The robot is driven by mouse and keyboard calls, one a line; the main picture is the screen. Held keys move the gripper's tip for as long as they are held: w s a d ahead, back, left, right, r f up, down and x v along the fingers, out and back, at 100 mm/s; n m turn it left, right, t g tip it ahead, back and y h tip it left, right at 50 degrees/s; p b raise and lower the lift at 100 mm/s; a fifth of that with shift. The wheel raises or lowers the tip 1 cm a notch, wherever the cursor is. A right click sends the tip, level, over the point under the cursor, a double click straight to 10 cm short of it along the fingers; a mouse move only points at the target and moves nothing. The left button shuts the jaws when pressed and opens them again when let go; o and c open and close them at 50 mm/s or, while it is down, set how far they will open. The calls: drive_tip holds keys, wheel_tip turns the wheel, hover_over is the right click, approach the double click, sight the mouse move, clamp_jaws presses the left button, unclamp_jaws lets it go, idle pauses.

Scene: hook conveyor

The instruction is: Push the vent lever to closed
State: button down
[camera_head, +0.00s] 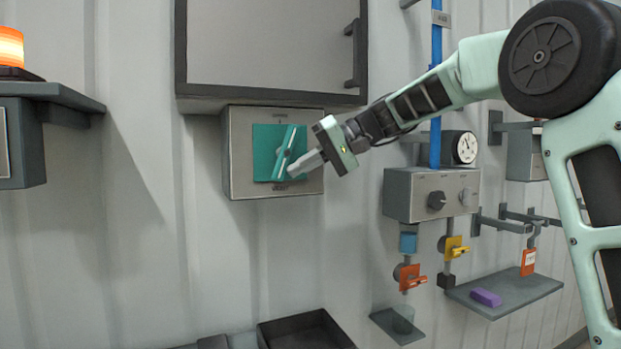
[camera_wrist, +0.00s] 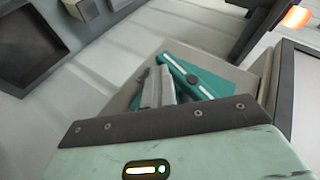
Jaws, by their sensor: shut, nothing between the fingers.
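The vent lever (camera_head: 286,150) is a teal bar with a pale stripe on a teal plate (camera_head: 262,143), set in a grey wall box (camera_head: 240,170). It stands steeply tilted, its upper end leaning right. Small labels above and below the plate are unreadable. My gripper (camera_head: 293,171) is shut and empty, with its tips at the lower right side of the lever. In the wrist view the lever (camera_wrist: 193,74) lies just right of my fingertips (camera_wrist: 159,72). I cannot tell whether they touch it.
A framed panel (camera_head: 270,45) with a dark handle hangs just above the box. To the right are a grey knob box (camera_head: 410,205), a gauge (camera_head: 464,148) and a blue pipe (camera_head: 436,45). An orange beacon (camera_head: 11,47) stands on a left shelf. A dark tray (camera_head: 305,330) sits below.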

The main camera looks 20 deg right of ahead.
sight(282, 173)
drive_tip(key=a+m+y+b, duration=0.1)
drive_tip(key=y+b, duration=0.1)
drive_tip(key=b, duration=0.4)
drive_tip(key=f+m+t+y+b, duration=0.1)
drive_tip(key=y+b, duration=0.2)
drive_tip(key=b, duration=0.3)
drive_tip(key=a+f+t+y+b, duration=0.1)
drive_tip(key=y+b, duration=0.1)
drive_tip(key=b, duration=0.4)
drive_tip(key=shift+a+f+m+y, duration=0.2)
drive_tip(key=shift+a+m+y, duration=0.1)
drive_tip(key=shift+m+y, duration=0.1)
drive_tip(key=t+y+b, duration=0.1)
drive_tip(key=b, duration=0.2)
drive_tip(key=a+m+t+b, duration=0.1)
drive_tip(key=b, duration=0.2)
drive_tip(key=shift+r+y+b, duration=0.2)
drive_tip(key=shift+y+b, duration=0.1)
drive_tip(key=shift+y, duration=0.1)
drive_tip(key=b, duration=0.1)
drive_tip(key=m+y+b, duration=0.1)
drive_tip(key=shift+a+r+t+b, duration=0.15)
drive_tip(key=shift+r+t+b, duration=0.1)
drive_tip(key=shift+t+b, duration=0.15)
drive_tip(key=shift+a+r+m+t+b, duration=0.1)
drive_tip(key=shift+r+m+t+b, duration=0.15)
drive_tip(key=shift+b, duration=0.25)
